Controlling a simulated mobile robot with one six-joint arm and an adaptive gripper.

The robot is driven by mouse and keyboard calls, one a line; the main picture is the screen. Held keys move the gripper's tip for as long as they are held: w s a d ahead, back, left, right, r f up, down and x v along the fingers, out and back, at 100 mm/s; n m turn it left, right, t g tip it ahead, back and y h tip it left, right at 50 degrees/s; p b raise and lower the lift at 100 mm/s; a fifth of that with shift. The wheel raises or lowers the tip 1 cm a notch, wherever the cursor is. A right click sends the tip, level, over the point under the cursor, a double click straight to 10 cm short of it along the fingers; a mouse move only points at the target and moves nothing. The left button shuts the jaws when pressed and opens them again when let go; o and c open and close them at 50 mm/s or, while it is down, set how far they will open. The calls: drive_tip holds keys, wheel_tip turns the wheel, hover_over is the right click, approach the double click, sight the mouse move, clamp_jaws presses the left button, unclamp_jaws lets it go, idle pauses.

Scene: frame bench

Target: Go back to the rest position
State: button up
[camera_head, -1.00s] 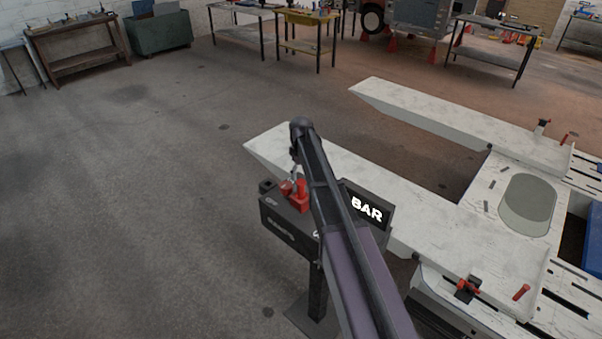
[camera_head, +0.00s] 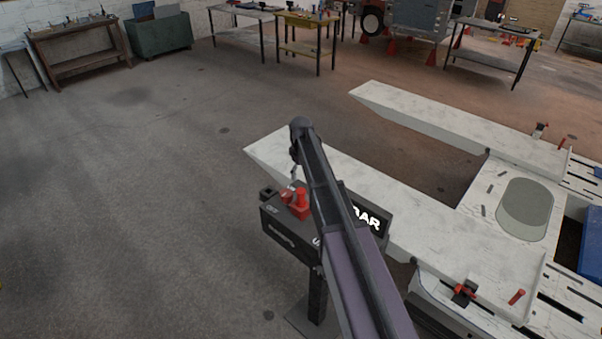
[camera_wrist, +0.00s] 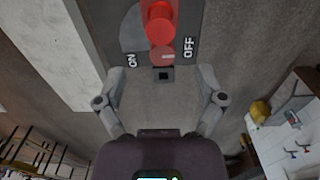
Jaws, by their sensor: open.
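My gripper (camera_wrist: 163,78) is open and empty in the wrist view, its two fingers spread apart. A red rotary switch (camera_wrist: 160,30) is just beyond the fingertips, at the top of the view, on a grey panel (camera_wrist: 105,38) lettered ON at the left and OFF at the right. In the head view the red switch (camera_head: 300,204) sits on top of a dark box on a post (camera_head: 290,238). My arm crosses in front of the box and hides part of its sign. My gripper is small and partly hidden there, just above the switch.
A white frame bench (camera_head: 430,210) with two long arms stands behind and right of the box. Red clamps (camera_head: 464,291) sit on it. Workbenches (camera_head: 75,42) line the far wall. The floor at left (camera_head: 130,200) is clear.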

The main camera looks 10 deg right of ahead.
drive_tip(key=shift+s, duration=0.1)
idle(0.6)
drive_tip(key=s+f+m+b, duration=0.2)
drive_tip(key=s+f+b, duration=0.2)
drive_tip(key=s, duration=0.5)
drive_tip(key=s+f+m+b, duration=0.2)
drive_tip(key=s+f+b, duration=0.3)
drive_tip(key=s, duration=0.5)
drive_tip(key=s+f+m+b, duration=0.3)
drive_tip(key=s+f+b, duration=0.2)
drive_tip(key=s, duration=0.5)
drive_tip(key=shift+a, duration=0.35)
